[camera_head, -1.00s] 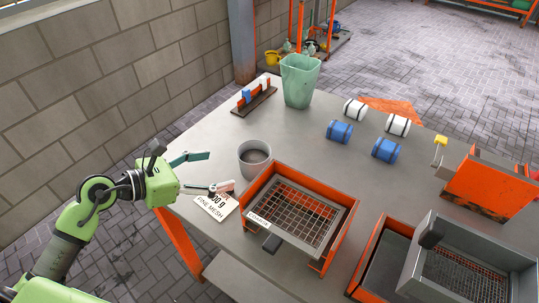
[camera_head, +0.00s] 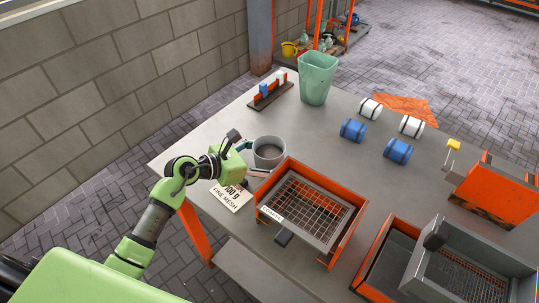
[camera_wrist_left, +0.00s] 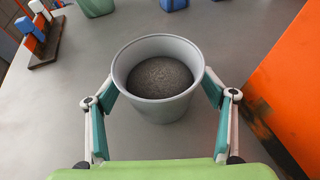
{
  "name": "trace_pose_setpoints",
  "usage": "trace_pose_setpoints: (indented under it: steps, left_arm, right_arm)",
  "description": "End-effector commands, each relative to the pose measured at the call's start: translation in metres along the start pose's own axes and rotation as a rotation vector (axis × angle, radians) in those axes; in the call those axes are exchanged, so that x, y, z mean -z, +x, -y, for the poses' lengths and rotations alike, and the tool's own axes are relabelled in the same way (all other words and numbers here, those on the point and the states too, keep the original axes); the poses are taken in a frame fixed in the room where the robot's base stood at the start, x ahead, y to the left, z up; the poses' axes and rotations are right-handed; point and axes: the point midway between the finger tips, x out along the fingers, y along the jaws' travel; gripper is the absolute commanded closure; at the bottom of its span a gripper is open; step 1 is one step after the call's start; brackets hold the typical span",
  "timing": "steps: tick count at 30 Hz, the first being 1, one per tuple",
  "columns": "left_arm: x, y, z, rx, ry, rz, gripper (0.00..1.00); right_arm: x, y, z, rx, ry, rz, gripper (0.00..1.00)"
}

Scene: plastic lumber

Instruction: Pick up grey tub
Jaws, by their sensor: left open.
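The grey tub (camera_head: 272,163) stands upright on the table (camera_head: 215,135), near its left edge. It is round, widens toward the rim and holds dark grainy material. In the left wrist view the tub (camera_wrist_left: 160,110) sits between the two fingers. My left gripper (camera_head: 254,157) is open, with one finger on each side of the tub. It also shows in the left wrist view (camera_wrist_left: 160,84). The fingertips are close beside the tub wall; I cannot tell if they touch it. My right gripper is out of view.
A sign reading "FINE MESH" (camera_head: 231,196) lies just below the gripper. An orange-framed sieve (camera_head: 262,192) stands close to the tub's right. A green bin (camera_head: 317,78) and a small rack (camera_head: 270,94) stand farther back. Blue (camera_head: 353,130) and white (camera_head: 370,108) drums lie right.

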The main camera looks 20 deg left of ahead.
Motion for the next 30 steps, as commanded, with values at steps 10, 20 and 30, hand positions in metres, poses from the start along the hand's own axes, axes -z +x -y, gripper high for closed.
trace_pose_setpoints:
  steps: [10,20,30]
  left_arm:
    - [0.000,0.003,0.000,0.000,0.001,0.000,0.45]
    - [0.000,0.003,0.000,0.000,0.001,0.001,0.70]
    - [-0.039,-0.013,-0.001,-0.001,0.009,0.003,0.70]
  right_arm:
    - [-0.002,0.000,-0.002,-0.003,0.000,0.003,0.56]
    - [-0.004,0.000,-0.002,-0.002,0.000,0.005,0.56]
    - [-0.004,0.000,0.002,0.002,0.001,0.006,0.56]
